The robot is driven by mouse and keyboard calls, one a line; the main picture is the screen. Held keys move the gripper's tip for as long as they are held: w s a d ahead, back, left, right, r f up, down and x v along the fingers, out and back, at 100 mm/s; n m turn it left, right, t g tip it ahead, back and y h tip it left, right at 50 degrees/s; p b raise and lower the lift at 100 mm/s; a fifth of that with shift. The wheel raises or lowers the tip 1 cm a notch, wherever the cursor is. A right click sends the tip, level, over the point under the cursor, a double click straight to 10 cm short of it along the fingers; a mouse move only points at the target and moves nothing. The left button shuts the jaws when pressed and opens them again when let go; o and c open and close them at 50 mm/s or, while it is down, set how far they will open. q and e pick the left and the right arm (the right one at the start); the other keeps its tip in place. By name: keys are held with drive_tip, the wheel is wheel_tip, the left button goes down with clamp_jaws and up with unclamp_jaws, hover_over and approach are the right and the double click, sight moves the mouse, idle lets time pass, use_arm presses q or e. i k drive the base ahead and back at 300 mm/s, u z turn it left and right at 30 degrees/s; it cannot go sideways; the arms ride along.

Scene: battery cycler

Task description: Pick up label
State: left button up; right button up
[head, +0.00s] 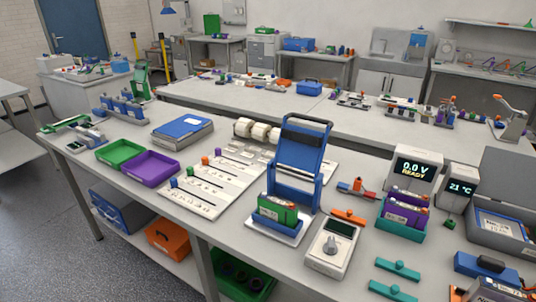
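No piece in the head view can be clearly told as the label. White rolls (258,131) sit in a dark holder at the back of the near bench, left of a blue upright frame (301,160). Small pale pieces (240,150) lie on a light panel in front of the rolls. A white board (211,190) with small pale slots or pieces lies nearer, with colored blocks along its upper edge. Neither of my grippers is in view.
A green tray (119,152) and a purple tray (151,168) lie on the left. A meter (331,249), a "0.0 V READY" display unit (414,170) and a purple-green battery holder (402,216) crowd the right. Teal bars (397,270) lie at the front.

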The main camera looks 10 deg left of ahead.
sight(265, 159)
drive_tip(key=u, duration=2.1)
drive_tip(key=i, duration=2.75)
drive_tip(key=z, duration=3.25)
